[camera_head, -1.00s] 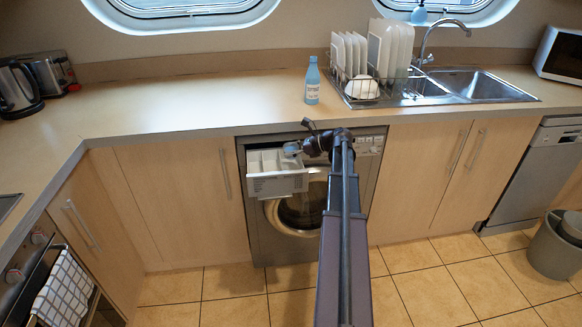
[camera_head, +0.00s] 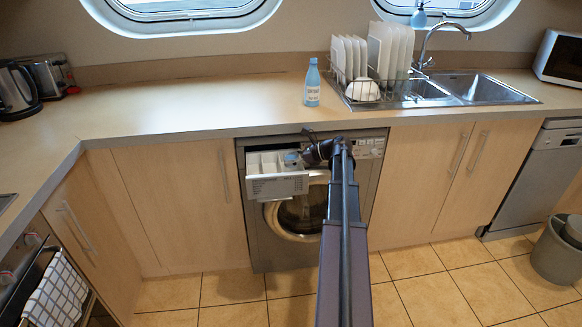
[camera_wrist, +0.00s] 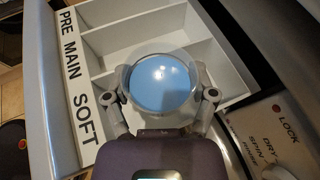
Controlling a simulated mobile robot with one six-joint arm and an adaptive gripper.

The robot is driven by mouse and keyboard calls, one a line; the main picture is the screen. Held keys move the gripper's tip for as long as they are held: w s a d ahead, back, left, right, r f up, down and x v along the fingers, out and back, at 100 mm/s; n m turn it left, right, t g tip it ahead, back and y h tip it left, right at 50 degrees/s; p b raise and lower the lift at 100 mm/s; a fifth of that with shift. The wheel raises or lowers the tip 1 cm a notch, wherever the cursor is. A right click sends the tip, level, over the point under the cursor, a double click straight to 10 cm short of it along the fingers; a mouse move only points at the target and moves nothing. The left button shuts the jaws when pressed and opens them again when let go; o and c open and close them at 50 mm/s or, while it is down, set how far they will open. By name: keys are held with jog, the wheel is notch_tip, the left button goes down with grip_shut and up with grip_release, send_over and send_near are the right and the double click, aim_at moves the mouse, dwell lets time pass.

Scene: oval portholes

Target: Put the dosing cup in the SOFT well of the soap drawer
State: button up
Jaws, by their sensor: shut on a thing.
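The dosing cup (camera_wrist: 160,80) is clear, round and upright, with blue liquid in it. My gripper (camera_wrist: 163,96) is shut on it, one finger on each side; my gripper (camera_head: 303,158) also shows at the drawer in the head view. The soap drawer (camera_head: 278,187) is pulled out of the washing machine. Its front (camera_wrist: 78,75) reads PRE, MAIN and SOFT in the wrist view. The cup is over the open wells, toward the SOFT side, and hides part of a divider. I cannot tell its exact height or whether it touches the drawer.
The washing machine's control panel (camera_wrist: 265,135) with a knob is close to the right of my gripper in the wrist view. The countertop (camera_head: 200,105) is above the machine. A blue bottle (camera_head: 312,85) and a dish rack (camera_head: 362,100) stand on it.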

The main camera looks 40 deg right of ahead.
jog(key=shift+f+b, duration=0.7)
jog(key=shift+f, duration=0.3)
jog(key=shift+f, duration=0.25)
jog(key=shift+s+a+f+b, duration=0.1)
jog(key=shift+s+f+b, duration=0.15)
jog(key=shift+b, duration=0.4)
jog(key=o, duration=1)
jog(key=shift+o, duration=0.2)
jog(key=shift+w+r, duration=0.1)
jog(key=shift+r, duration=0.1)
